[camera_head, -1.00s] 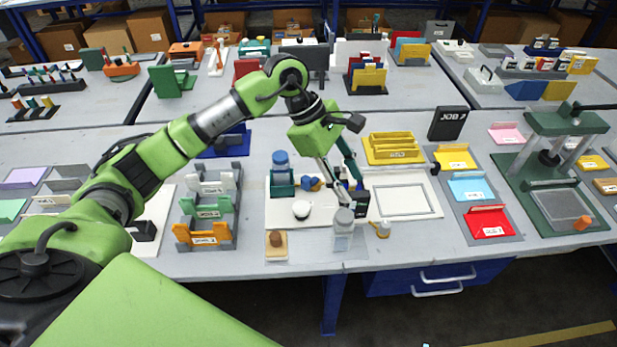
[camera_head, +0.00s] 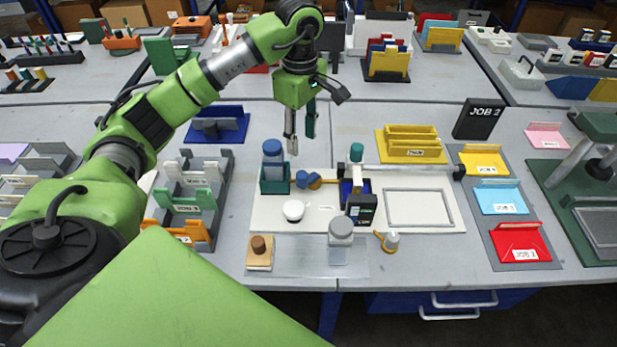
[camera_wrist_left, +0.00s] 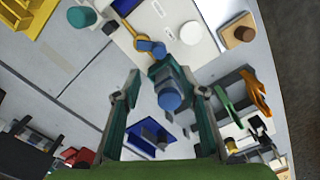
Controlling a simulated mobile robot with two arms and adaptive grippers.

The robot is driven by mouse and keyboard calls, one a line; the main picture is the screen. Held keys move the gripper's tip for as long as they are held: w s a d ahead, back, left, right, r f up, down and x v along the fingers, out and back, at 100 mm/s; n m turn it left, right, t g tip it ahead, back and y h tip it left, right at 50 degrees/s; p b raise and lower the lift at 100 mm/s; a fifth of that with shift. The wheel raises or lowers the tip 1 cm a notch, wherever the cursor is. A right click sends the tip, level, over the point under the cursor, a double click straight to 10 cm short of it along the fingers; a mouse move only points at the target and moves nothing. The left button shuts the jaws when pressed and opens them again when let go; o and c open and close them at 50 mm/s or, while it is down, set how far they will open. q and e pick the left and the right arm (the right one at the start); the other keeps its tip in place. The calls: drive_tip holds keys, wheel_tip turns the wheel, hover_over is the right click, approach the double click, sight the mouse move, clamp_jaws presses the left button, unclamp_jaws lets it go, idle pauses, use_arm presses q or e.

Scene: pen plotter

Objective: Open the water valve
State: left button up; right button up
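A small blue valve body with an orange-yellow handle (camera_head: 312,181) sits on the white plotter board (camera_head: 325,230), just right of a blue-capped bottle (camera_head: 273,165) in a dark green holder. The valve also shows in the left wrist view (camera_wrist_left: 150,45), beyond the bottle's blue cap (camera_wrist_left: 169,99). My left gripper (camera_head: 301,136) is open and empty, raised behind the bottle and valve. In the left wrist view its fingers (camera_wrist_left: 163,85) appear on either side of the bottle cap, with gaps. I cannot tell the handle's exact setting. My right gripper is not in view.
A white knob (camera_head: 293,210), a clear jar (camera_head: 340,238) and a wooden stamp (camera_head: 259,252) are in front. A grey rack (camera_head: 222,190) stands left; a yellow tray (camera_head: 410,146) is behind right.

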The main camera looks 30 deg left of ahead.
sight(303, 175)
use_arm(q)
wheel_tip(303, 175, down, 13)
drive_tip(key=p, duration=0.3)
drive_tip(key=shift+w+f, duration=0.1)
drive_tip(key=shift+f, duration=0.45)
clamp_jaws()
